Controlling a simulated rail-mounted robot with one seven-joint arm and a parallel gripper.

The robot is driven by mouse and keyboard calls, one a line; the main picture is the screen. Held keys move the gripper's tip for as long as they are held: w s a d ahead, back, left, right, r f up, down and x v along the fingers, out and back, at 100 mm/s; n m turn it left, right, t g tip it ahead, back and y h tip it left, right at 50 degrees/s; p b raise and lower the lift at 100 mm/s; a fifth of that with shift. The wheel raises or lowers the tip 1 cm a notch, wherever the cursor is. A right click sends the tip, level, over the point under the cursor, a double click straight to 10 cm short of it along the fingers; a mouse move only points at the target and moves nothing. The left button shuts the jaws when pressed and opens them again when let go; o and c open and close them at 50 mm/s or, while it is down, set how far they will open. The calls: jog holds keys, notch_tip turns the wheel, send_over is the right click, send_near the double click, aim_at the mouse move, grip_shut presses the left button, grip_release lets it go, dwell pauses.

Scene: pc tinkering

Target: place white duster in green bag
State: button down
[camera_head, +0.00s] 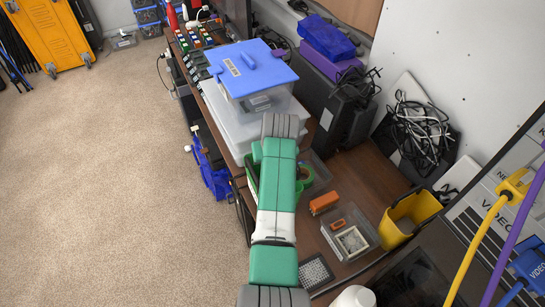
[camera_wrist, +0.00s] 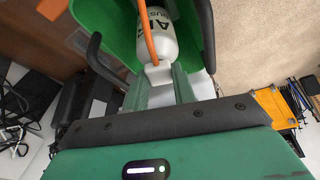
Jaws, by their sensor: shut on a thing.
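The white duster (camera_wrist: 160,38), a can with dark lettering, shows in the wrist view with its nozzle end toward me. My gripper (camera_wrist: 160,74) is shut on the white nozzle end. The green bag (camera_wrist: 106,22) surrounds the can in that view, with dark handles at its left and right. The can appears within the bag's opening; I cannot tell whether it touches the bottom. In the head view the green bag (camera_head: 250,174) shows only in part beside my arm, which hides the duster and my gripper.
A wooden table (camera_head: 375,176) holds a clear box with a blue lid (camera_head: 252,68) behind my arm. An orange block (camera_head: 324,202), a clear tray (camera_head: 366,240) and a yellow bin (camera_head: 412,214) stand to the right. Open carpet lies left.

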jog(key=shift+f+b, duration=1.45)
jog(key=shift+f, duration=1.45)
jog(key=c, duration=1.1)
grip_release()
jog(key=p+v, duration=0.2)
jog(key=v, duration=0.5)
jog(key=shift+s+r, duration=0.1)
jog(key=shift+r, duration=0.3)
